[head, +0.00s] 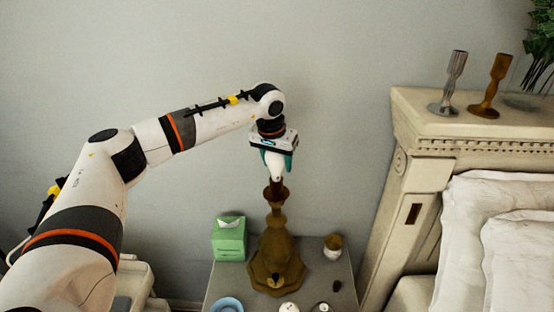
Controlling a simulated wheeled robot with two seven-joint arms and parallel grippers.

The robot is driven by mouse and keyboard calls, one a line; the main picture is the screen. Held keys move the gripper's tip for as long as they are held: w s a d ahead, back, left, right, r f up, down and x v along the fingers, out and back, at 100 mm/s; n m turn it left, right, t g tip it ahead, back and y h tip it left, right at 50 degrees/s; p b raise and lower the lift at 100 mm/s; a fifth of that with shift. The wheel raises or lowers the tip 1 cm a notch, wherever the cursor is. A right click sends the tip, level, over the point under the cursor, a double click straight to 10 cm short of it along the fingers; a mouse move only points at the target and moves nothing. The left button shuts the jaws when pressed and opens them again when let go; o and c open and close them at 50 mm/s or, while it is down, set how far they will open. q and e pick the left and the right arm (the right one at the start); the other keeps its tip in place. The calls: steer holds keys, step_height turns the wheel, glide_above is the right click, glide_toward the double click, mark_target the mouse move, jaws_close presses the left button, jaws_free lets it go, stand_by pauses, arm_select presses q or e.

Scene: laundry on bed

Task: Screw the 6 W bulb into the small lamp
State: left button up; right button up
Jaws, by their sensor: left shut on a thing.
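The small lamp (275,262) is a bronze-brown ornate base with a narrow stem, standing upright on the nightstand. It has no shade. My left gripper (277,163) points down directly above the top of the stem. Its teal fingers are shut on a small white thing, which looks like the bulb (277,170). The bulb's lower end is at the lamp's top; I cannot tell whether it is seated in the socket. Any wattage marking is too small to read. My right gripper is not in view.
The nightstand (345,290) also holds a green tissue box (229,239), a small cup-like jar (333,247), a blue dish (227,305) and small items at the front. The bed's headboard (430,125) with two candlesticks (454,80) (495,85) is at right. The wall is behind.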

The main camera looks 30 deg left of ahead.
arm_select(q)
steer(key=shift+m, duration=0.4)
steer(key=m+h, duration=0.1)
steer(key=m, duration=0.1)
steer(key=shift+m+p, duration=0.3)
steer(key=o, duration=0.8)
